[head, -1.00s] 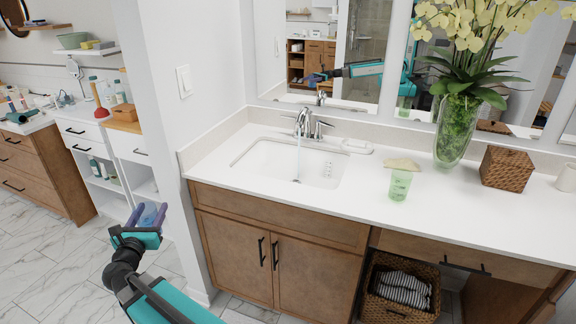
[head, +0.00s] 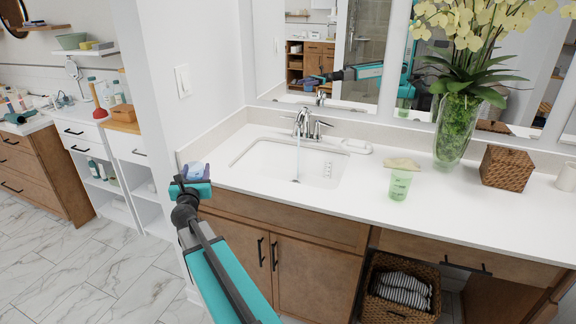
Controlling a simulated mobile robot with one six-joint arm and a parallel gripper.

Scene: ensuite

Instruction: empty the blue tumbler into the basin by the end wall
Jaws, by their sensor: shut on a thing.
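My gripper (head: 192,183) is shut on the blue tumbler (head: 195,169), of which only a translucent bluish part shows above the jaws. They are at the left front corner of the counter, left of the basin (head: 262,160). The tumbler's contents and its exact tilt cannot be made out. The white basin is sunk into the counter by the end wall (head: 198,72). A chrome tap (head: 303,122) stands behind it, and a thin stream falls from it into the basin.
A mirror (head: 318,55) hangs behind. The counter's front strip before the basin is clear.

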